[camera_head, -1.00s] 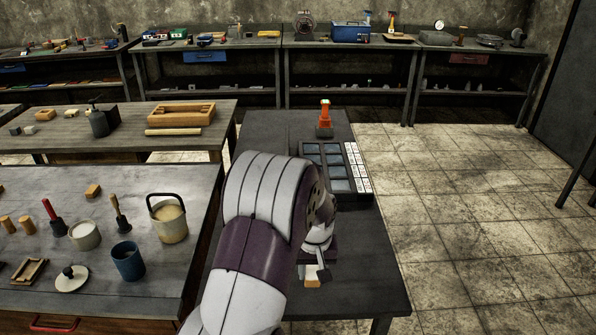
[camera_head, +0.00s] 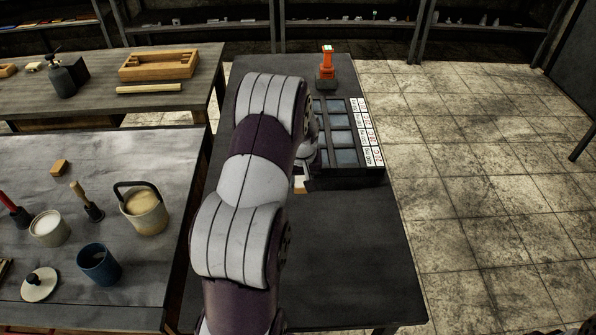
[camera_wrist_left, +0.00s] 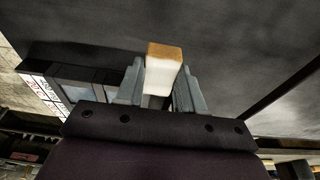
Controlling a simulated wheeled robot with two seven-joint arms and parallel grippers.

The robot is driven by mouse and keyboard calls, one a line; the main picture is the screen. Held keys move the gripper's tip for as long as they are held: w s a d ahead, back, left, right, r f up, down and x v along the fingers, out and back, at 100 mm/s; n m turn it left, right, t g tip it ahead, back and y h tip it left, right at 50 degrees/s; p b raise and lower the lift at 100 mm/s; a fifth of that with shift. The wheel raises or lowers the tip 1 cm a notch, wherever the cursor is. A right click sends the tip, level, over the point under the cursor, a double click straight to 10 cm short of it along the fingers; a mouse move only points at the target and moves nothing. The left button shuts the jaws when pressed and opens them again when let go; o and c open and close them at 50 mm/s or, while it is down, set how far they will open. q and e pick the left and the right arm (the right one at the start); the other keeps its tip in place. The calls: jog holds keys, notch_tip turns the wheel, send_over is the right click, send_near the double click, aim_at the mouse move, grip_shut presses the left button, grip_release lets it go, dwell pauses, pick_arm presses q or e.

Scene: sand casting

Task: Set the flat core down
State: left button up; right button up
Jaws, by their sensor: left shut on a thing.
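The flat core (camera_wrist_left: 163,69) is a small block, tan on its end and white on its face, in the left wrist view. My left gripper (camera_wrist_left: 161,84) is shut on it, with a grey finger on either side. In the head view my left gripper (camera_head: 304,180) is mostly hidden behind my arm, at the near left corner of the compartment tray (camera_head: 345,178). A pale bit of the core (camera_head: 299,186) shows there. The dark table top lies beyond the core in the wrist view; I cannot tell the gap. My right gripper is not in view.
The tray has several blue-grey compartments and white labels along its right side. An orange-topped tool (camera_head: 327,70) stands behind it. The dark table (camera_head: 365,240) is clear in front of the tray. A workbench (camera_head: 130,270) with pots and tools stands at left.

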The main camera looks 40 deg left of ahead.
aim_at(298, 184)
pick_arm(q)
jog(key=w+a+f, duration=0.2)
jog(key=shift+w+a+f, duration=0.2)
jog(key=shift+w+a, duration=0.1)
jog(key=shift+a, duration=0.1)
jog(key=shift+w+a+f, duration=0.1)
jog(key=shift+a+f, duration=0.05)
jog(key=shift+f, duration=0.15)
jog(key=f, duration=0.3)
jog(key=shift+s+d+f+p, duration=0.1)
jog(key=shift+s+d+p, duration=0.1)
jog(key=shift+p, duration=0.15)
jog(key=shift+w+a+f, duration=0.1)
jog(key=shift+w+f, duration=0.05)
jog(key=shift+f, duration=0.15)
jog(key=o, duration=1.1)
jog(key=shift+c, duration=0.2)
